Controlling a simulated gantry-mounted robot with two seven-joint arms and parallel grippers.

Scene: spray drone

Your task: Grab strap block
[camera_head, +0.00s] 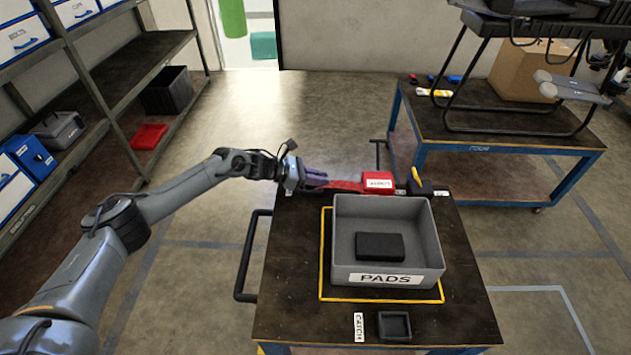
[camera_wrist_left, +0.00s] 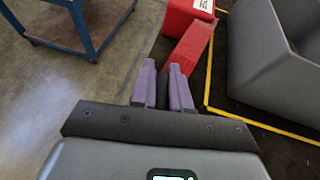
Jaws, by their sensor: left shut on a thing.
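My left gripper (camera_head: 316,179) is at the back left of the dark bench, beside a red strap-like bar (camera_head: 343,186). In the left wrist view its purple fingers (camera_wrist_left: 164,76) are shut on a narrow dark block (camera_wrist_left: 163,90), which seems to be the strap block. The fingers hide most of it. The red bar (camera_wrist_left: 189,52) lies just beyond the fingertips and runs to a red box (camera_head: 378,181) with a white label. Whether the dark block joins the bar cannot be told. My right gripper is not in view.
A grey bin (camera_head: 436,250) labelled PADS, with a black pad (camera_head: 380,246) inside, stands in a yellow outline right of the gripper. A small black tray (camera_head: 395,325) is at the bench front. A blue-framed table (camera_head: 480,147) stands behind at right. The bench's left strip is clear.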

